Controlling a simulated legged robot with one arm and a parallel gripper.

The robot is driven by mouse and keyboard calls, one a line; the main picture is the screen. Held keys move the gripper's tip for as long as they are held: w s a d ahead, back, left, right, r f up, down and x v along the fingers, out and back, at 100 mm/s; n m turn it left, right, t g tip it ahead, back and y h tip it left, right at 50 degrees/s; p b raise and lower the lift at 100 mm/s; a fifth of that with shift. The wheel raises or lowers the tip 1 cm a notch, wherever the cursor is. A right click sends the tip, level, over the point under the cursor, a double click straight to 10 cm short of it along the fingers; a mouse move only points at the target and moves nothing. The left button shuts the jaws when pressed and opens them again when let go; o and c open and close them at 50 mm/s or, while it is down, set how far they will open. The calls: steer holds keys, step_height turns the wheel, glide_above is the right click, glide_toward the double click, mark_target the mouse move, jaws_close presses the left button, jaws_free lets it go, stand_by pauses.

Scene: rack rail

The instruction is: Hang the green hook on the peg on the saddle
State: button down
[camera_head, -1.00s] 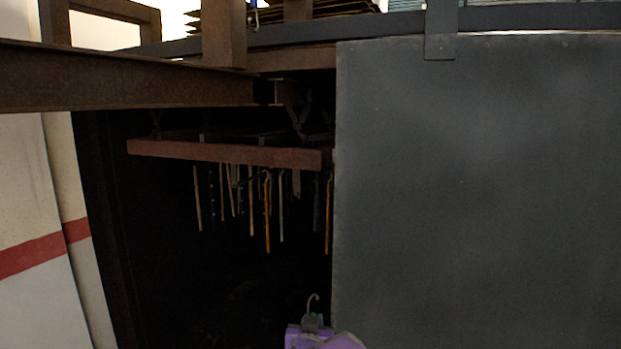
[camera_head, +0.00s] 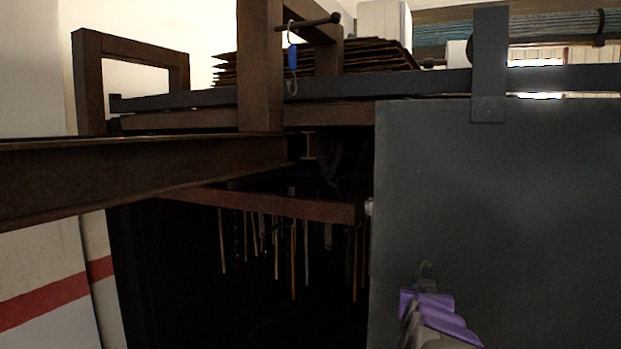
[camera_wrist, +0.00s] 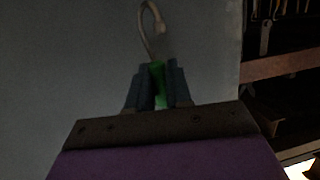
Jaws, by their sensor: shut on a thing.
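The green hook (camera_wrist: 159,83) is held between the fingers of my gripper (camera_wrist: 158,88) in the wrist view. Its pale wire loop (camera_wrist: 150,18) points upward. A dark peg (camera_head: 316,22) juts right from a brown upright (camera_head: 260,65), which may be the saddle, at the top. A blue hook (camera_head: 292,55) hangs from that peg. My gripper is well below and right of the peg, apart from it.
A large grey panel (camera_head: 500,220) fills the right side. A dark rail (camera_head: 400,83) runs above it. A brown beam (camera_head: 140,175) crosses at the left. Several long tools (camera_head: 293,255) hang below a reddish bar (camera_head: 270,203) in a dark recess.

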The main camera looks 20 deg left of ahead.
steer(key=s+a+r+n+y+p, duration=0.1)
steer(key=a+r+y+p, duration=0.1)
steer(key=a+r, duration=0.35)
steer(key=s+a+r+n+g+y+p, duration=0.1)
steer(key=a+r+n+p, duration=0.15)
steer(key=r, duration=0.65)
steer(key=s+a+r+y+p, duration=0.1)
steer(key=a+r+y+p, duration=0.1)
steer(key=a+r, duration=0.4)
steer(key=s+a+r+n+g+y+p, duration=0.1)
steer(key=s+a+r+n+y+p, duration=0.15)
steer(key=s+r, duration=0.55)
steer(key=s+a+r+n+g+y+p, duration=0.1)
steer(key=s+r+p, duration=0.3)
steer(key=r, duration=0.8)
steer(key=s+a+r+n+g+y+p, duration=0.15)
steer(key=s+r+p, duration=0.35)
steer(key=r, duration=0.6)
steer(key=w+a+f+p, duration=0.1)
steer(key=w+f+p, duration=0.1)
steer(key=w, duration=1.1)
steer(key=shift+w+a+f+p, duration=0.35)
steer(key=shift+a+f+p, duration=0.05)
steer(key=shift+p, duration=0.05)
steer(key=shift+f, duration=0.15)
